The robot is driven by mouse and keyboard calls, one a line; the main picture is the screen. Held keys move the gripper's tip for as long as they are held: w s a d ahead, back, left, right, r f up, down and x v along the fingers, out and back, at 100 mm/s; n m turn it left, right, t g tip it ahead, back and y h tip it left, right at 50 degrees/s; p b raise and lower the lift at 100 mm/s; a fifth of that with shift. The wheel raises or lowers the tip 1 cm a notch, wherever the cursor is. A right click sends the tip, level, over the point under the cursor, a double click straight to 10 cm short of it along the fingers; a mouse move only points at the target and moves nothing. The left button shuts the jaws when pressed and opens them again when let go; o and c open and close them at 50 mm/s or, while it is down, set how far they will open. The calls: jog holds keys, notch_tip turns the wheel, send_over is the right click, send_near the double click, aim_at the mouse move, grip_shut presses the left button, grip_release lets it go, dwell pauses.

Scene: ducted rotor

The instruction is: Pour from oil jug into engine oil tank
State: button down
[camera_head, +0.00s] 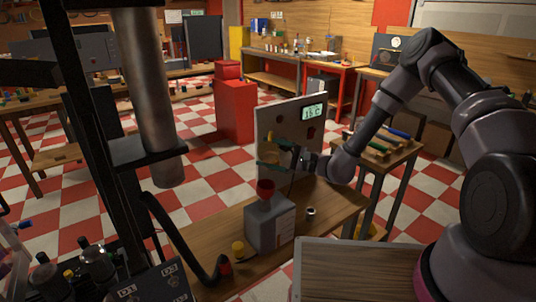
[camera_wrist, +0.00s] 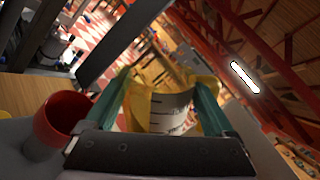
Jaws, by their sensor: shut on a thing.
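The grey engine oil tank (camera_head: 270,226) stands on the wooden bench with a red funnel (camera_head: 265,187) on its top. The funnel also shows at the left of the wrist view (camera_wrist: 62,120). My gripper (camera_head: 272,155) is above the tank, in front of the upright panel. Its green fingers are shut on the oil jug (camera_head: 270,156), a yellow vessel with a pale graduated strip that shows between the fingers in the wrist view (camera_wrist: 170,108). The jug is apart from and above the funnel. Its exact tilt and its contents are hard to tell.
The upright panel (camera_head: 290,130) with a small display stands just behind the jug. A tool table (camera_head: 385,150) stands at the right.

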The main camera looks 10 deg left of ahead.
notch_tip(320, 180, up, 7)
jog(key=m, duration=0.3)
jog(key=m+h, duration=0.1)
jog(key=m, duration=0.3)
jog(key=shift+w+f+t, duration=0.1)
jog(key=shift+f+t, duration=0.05)
jog(key=shift+t, duration=0.15)
jog(key=shift+f+m, duration=0.4)
jog(key=shift+m, duration=0.6)
jog(key=shift+r, duration=0.15)
jog(key=shift+r, duration=1.4)
